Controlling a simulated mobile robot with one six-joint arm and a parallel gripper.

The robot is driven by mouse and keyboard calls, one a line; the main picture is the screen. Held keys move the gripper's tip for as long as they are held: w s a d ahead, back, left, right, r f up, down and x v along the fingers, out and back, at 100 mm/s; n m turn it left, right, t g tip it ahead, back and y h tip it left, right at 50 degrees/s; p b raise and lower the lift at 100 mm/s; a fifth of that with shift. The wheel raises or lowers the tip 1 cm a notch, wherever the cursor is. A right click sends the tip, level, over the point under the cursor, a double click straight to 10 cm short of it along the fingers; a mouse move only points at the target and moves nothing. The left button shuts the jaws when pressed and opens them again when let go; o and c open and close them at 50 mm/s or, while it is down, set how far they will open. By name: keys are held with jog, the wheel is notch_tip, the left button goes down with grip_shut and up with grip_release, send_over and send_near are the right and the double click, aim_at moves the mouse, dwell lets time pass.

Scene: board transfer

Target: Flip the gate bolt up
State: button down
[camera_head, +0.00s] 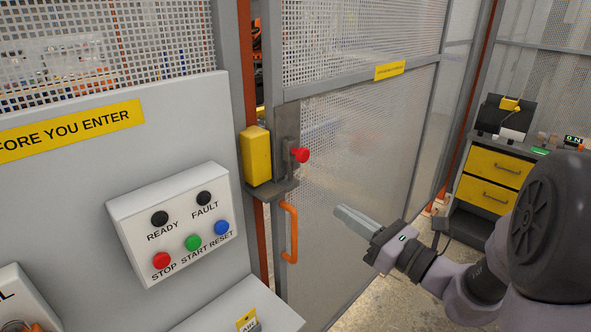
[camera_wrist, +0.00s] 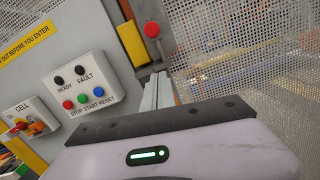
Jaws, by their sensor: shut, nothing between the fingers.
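The gate bolt's red knob (camera_head: 301,154) sticks out from a dark grey latch plate (camera_head: 283,131) on the mesh gate. The knob also shows in the wrist view (camera_wrist: 151,30), above the fingertips. My gripper (camera_head: 343,213) is in front of the gate, lower and to the right of the knob, apart from it in the picture. Its two fingers (camera_wrist: 158,90) are closed together, with nothing between them. I cannot tell the exact depth gap between fingertips and bolt.
A yellow box (camera_head: 257,155) sits on the post left of the bolt. An orange handle (camera_head: 290,234) is below it. A button panel (camera_head: 174,224) is at the left. A cabinet with yellow drawers (camera_head: 492,176) stands at the far right.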

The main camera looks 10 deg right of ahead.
aim_at(296, 152)
jog(key=w+a+r+b, duration=0.1)
jog(key=w+a+r, duration=0.4)
jog(key=w, duration=0.4)
jog(key=shift+a, duration=0.3)
notch_tip(296, 152, up, 5)
jog(key=p, duration=0.4)
jog(key=shift+r, duration=0.1)
